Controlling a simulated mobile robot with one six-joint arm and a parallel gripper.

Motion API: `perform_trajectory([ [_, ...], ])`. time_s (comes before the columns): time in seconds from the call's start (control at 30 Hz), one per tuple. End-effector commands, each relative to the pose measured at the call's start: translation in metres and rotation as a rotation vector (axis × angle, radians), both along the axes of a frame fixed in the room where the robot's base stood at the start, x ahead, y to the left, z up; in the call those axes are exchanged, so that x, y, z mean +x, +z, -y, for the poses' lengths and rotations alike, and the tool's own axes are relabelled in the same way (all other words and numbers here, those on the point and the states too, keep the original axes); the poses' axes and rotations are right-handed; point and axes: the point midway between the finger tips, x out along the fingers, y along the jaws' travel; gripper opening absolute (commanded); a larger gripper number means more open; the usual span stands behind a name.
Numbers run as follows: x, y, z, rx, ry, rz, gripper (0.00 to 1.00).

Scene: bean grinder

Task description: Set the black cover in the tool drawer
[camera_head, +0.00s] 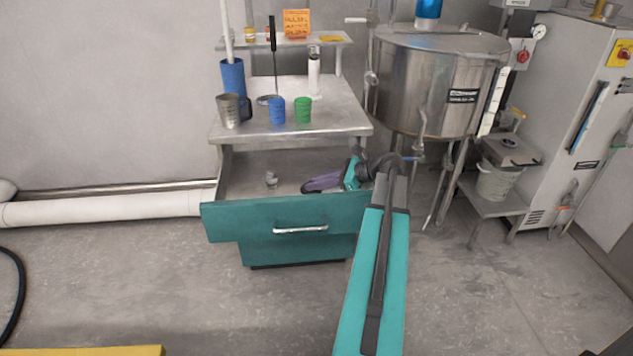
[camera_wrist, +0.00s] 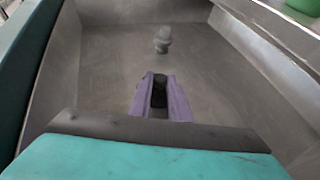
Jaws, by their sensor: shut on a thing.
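The tool drawer (camera_head: 290,220) is pulled open below the metal worktop, with a teal front. My gripper (camera_head: 312,185) reaches into it from the right, its purple fingers inside the drawer space. In the wrist view my gripper (camera_wrist: 160,98) is shut on a small dark piece, the black cover (camera_wrist: 159,92), between the fingers.
A small grey fitting (camera_head: 271,179) stands in the drawer left of my gripper; it also shows in the wrist view (camera_wrist: 163,40). A blue cup (camera_head: 277,111), a green cup (camera_head: 303,110) and a metal jug (camera_head: 230,110) stand on the worktop above. The drawer floor around is mostly clear.

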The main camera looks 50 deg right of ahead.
Motion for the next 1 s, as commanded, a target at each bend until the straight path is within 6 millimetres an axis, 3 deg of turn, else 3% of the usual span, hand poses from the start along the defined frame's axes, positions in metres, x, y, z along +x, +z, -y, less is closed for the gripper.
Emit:
perform_trajectory([
  [0.37,0.0001,-0.0056,0.0,-0.001,0.0,0.0,0.0],
  [0.4,0.0004,-0.0057,-0.0009,-0.001,0.0,0.0,0.2],
  [0.5,0.0007,-0.0058,-0.0014,0.0,0.001,0.0,0.36],
  [1.0,0.0008,-0.0032,-0.0016,0.0,0.002,0.0,0.36],
])
